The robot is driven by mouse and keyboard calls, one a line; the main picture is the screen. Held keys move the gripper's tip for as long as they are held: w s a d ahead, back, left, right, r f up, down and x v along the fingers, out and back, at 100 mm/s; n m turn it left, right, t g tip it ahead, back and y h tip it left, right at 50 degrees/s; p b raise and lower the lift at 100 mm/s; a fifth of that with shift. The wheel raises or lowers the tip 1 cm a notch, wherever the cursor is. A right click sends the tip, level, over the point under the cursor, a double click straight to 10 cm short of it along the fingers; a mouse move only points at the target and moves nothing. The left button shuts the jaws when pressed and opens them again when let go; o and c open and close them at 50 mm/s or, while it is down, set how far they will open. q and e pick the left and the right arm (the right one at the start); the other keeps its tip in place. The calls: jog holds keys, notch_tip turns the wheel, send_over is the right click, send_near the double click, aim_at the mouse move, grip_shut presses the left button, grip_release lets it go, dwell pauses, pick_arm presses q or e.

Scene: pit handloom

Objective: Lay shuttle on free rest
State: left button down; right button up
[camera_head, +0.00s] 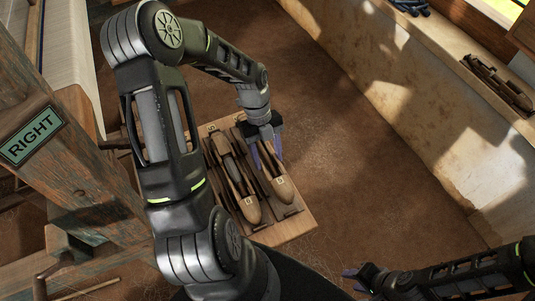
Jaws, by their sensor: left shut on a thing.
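My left gripper (268,152) reaches down over the right part of a wooden board and is shut on a wooden shuttle (275,183). This shuttle is boat-shaped, with a small pale label near its front end. It lies along the board's length; I cannot tell whether it touches the rest under it. Another similar shuttle (248,207) lies on the board (293,229) to its left, partly behind my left arm. Dark wooden rests show between and beside the shuttles. My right gripper (356,280) is low at the bottom edge, away from the board; its opening is unclear.
A wooden post with a green RIGHT sign (31,136) stands at the left. A pale ledge (425,65) runs along the right, with a dark wooden item (497,83) on it. The brown floor (345,170) between board and ledge is clear.

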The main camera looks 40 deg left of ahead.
aim_at(267, 159)
pick_arm(q)
jog(key=shift+f+b, duration=1.15)
jog(key=shift+f, duration=0.75)
jog(key=c, duration=0.5)
grip_release()
jog(key=shift+r+p, duration=3.1)
jog(key=shift+r, duration=0.95)
